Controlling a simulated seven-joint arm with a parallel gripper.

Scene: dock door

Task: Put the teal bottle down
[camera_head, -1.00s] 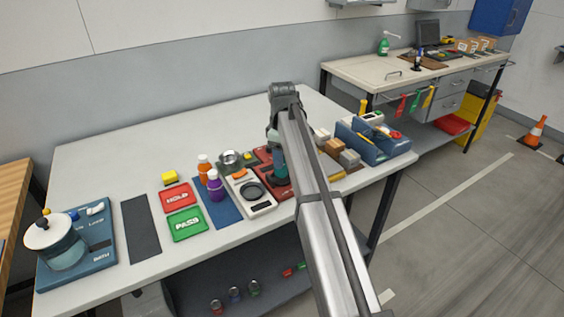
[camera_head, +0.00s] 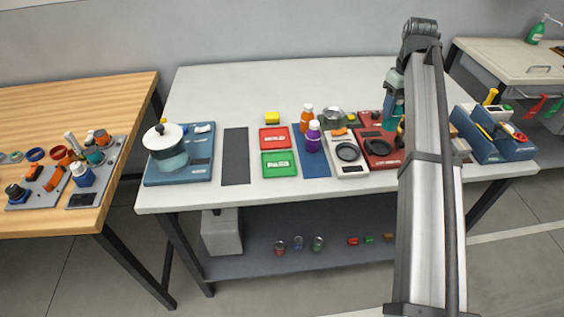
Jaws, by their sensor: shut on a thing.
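The teal bottle (camera_head: 393,113) shows only in part beside my arm, near the right end of the white table. My gripper (camera_head: 394,93) is shut on it from above and holds it upright. The bottle appears over or just behind the dark red board (camera_head: 378,152). My arm hides part of the bottle and the board, so I cannot tell whether its base touches anything.
Left of the board are a white scale (camera_head: 347,168), a purple bottle (camera_head: 313,137), an orange bottle (camera_head: 306,118), a blue mat (camera_head: 312,168), a green tray (camera_head: 280,163), and a red tray (camera_head: 274,138). A dark mat (camera_head: 235,158) lies bare. The back of the table is clear.

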